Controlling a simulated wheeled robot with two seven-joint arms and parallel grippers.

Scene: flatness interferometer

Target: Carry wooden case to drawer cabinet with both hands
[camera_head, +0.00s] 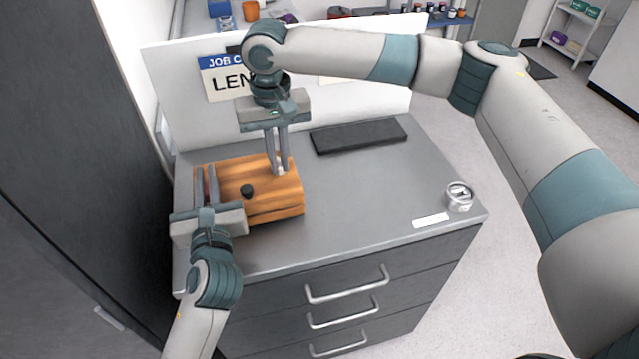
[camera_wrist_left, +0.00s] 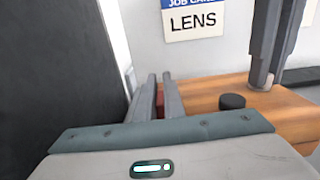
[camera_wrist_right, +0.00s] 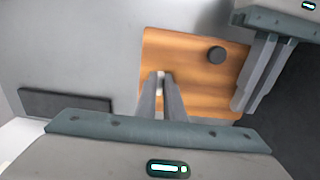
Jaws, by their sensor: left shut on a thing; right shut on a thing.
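The wooden case (camera_head: 262,200) is orange-brown with a dark round knob on its lid. It is on or just above the left part of the grey top of the drawer cabinet (camera_head: 345,235); I cannot tell if it touches. My left gripper (camera_head: 207,185) is shut on the case at its left end. My right gripper (camera_head: 278,165) is shut on the case at its far right side. The case also shows in the left wrist view (camera_wrist_left: 205,97) and in the right wrist view (camera_wrist_right: 190,70). The fingers hide the gripped parts.
A black flat slab (camera_head: 358,135) lies at the back of the cabinet top. A small metal round item (camera_head: 459,197) and a white label (camera_head: 430,220) are at the front right. A white board (camera_head: 180,70) with a LENS card stands behind. A dark tall panel (camera_head: 70,150) rises close on the left.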

